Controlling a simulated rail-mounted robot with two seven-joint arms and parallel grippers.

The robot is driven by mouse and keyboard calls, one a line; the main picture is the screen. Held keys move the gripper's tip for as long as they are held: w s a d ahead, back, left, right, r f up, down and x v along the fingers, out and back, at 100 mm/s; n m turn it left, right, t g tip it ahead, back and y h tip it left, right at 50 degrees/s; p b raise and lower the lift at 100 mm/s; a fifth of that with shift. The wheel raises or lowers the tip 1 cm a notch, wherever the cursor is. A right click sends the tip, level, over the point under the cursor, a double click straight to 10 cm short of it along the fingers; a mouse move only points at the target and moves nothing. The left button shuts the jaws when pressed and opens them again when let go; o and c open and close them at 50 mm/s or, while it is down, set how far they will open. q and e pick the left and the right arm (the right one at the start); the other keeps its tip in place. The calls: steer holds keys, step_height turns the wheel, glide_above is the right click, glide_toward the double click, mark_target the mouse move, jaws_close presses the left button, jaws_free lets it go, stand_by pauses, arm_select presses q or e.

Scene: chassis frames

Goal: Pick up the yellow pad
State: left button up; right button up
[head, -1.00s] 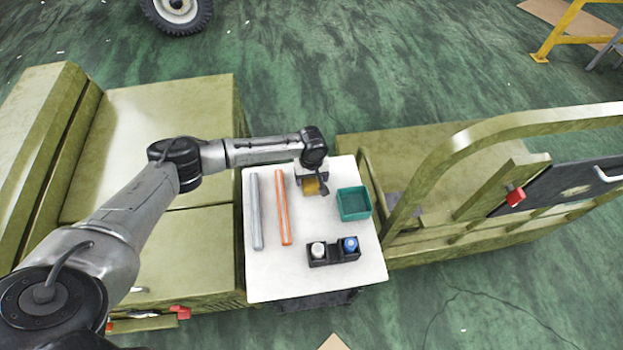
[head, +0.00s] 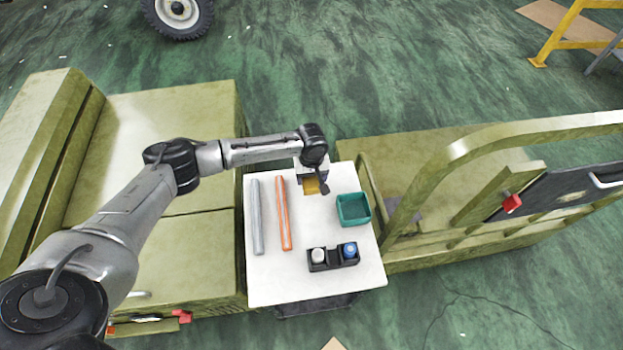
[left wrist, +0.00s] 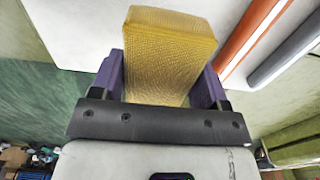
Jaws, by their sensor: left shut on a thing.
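The yellow pad (left wrist: 168,50) is a textured block that sits between the two purple fingers of my left gripper (left wrist: 160,80) in the left wrist view. The gripper is shut on it. In the head view the pad (head: 312,187) shows as a small yellow patch under my left gripper (head: 318,184), over the far part of the white table top (head: 300,270). The gripper hides part of the pad, and I cannot tell whether it still touches the table. My right gripper is not in view.
On the table, a grey tube (head: 257,217) and an orange tube (head: 283,213) lie left of the pad. A green open bin (head: 353,209) stands to its right. A black holder (head: 333,259) with a white-capped and a blue-capped bottle is nearer. Olive chassis frames (head: 430,165) flank the table.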

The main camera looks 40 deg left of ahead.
arm_select(q)
steer(key=w+r, duration=0.7)
steer(key=w, duration=0.4)
steer(key=shift+w+d, duration=0.2)
steer(key=shift+w, duration=0.15)
